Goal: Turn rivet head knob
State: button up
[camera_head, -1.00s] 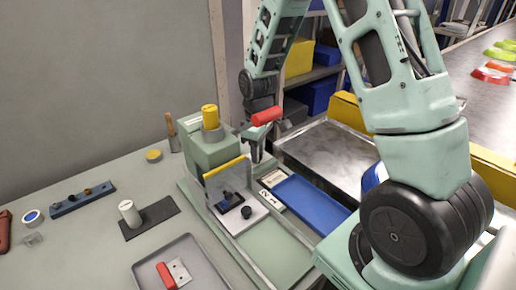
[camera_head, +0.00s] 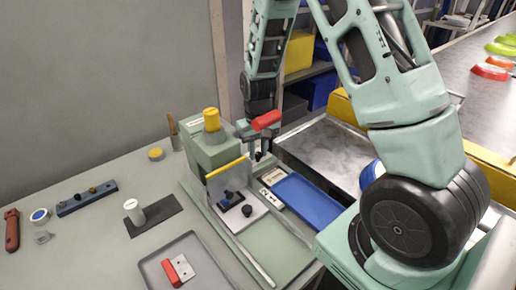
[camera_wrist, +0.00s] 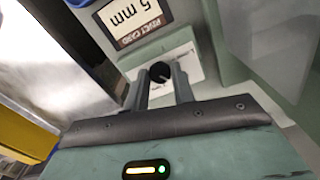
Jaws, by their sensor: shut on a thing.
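A black round knob (camera_wrist: 160,72) sits on a pale labelled plate (camera_wrist: 178,70) of the green press (camera_head: 207,150). My gripper (camera_wrist: 161,84) has one grey finger on each side of the knob and is shut on it, as the wrist view shows. In the head view my gripper (camera_head: 260,154) points down at the right side of the press, and the knob is hardly visible there. A rivet card (camera_wrist: 130,18) marked "5 mm" lies near the knob and shows upside down in the wrist view.
The press has a yellow cap (camera_head: 211,119) and a clear guard (camera_head: 229,180) close to my gripper's left. A blue tray (camera_head: 308,200) lies to its right. A grey tray (camera_head: 205,247) with a red-handled part (camera_head: 178,270) is in front.

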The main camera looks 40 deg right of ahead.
aim_at(258, 154)
dwell(0.5)
jog(key=o, duration=1)
notch_tip(258, 154, up, 18)
jog(key=shift+f, duration=0.25)
jog(key=shift+r, duration=0.1)
